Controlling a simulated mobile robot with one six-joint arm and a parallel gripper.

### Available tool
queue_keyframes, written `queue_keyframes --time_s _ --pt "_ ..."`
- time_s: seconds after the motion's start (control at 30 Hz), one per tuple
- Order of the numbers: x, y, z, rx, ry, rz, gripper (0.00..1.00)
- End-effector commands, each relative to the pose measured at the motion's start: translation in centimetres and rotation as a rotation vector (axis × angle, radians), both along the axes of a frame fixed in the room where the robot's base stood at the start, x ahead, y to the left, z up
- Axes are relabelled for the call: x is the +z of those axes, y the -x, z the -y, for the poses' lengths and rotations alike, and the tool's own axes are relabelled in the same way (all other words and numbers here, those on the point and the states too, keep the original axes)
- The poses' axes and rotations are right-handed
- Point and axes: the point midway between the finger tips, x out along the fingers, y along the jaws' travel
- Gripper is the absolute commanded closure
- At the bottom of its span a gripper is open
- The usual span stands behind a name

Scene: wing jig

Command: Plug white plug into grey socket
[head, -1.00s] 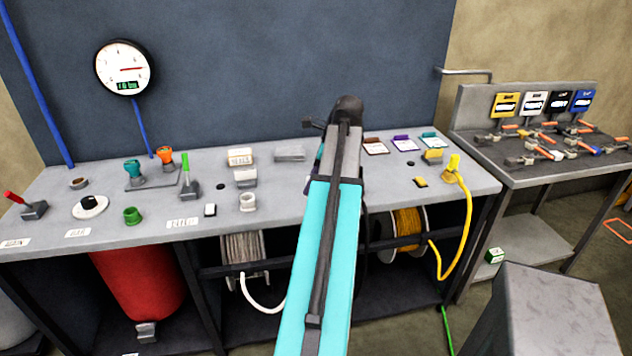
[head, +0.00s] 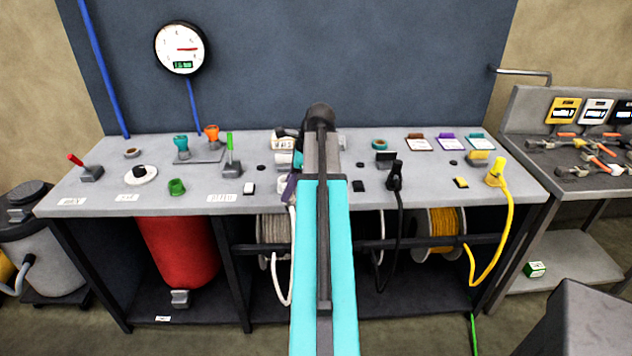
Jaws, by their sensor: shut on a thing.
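My gripper (head: 289,190) is mostly hidden behind my teal arm; only a dark edge of it shows at the arm's left side, over the middle of the bench. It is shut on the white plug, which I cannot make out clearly. The plug's white cable (head: 292,240) rises from its reel to the gripper. A grey block (head: 342,142) shows in part at the back of the bench, just right of the arm; the grey socket itself seems to be behind the arm. I cannot see how plug and socket are aligned.
A white socket (head: 283,158) stands left of the arm. A black plug (head: 395,176) with its cable and a yellow plug (head: 495,173) stand on the right. A green lever (head: 230,160) rises on the left. The bench front (head: 430,195) has small switches and free room.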

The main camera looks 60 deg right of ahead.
Motion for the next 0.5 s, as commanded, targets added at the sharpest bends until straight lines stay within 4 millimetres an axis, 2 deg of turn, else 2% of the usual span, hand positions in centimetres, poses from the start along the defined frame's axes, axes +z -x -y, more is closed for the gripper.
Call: queue_keyframes --time_s 0.03,0.2,0.5 --pt "-0.5 -1.3 -1.3 0.031 -0.001 -0.001 0.96" --pt "-1.9 -4.8 -5.1 0.127 0.000 0.000 0.96" --pt "-4.6 -10.1 -12.6 0.304 -0.001 -0.002 0.96"
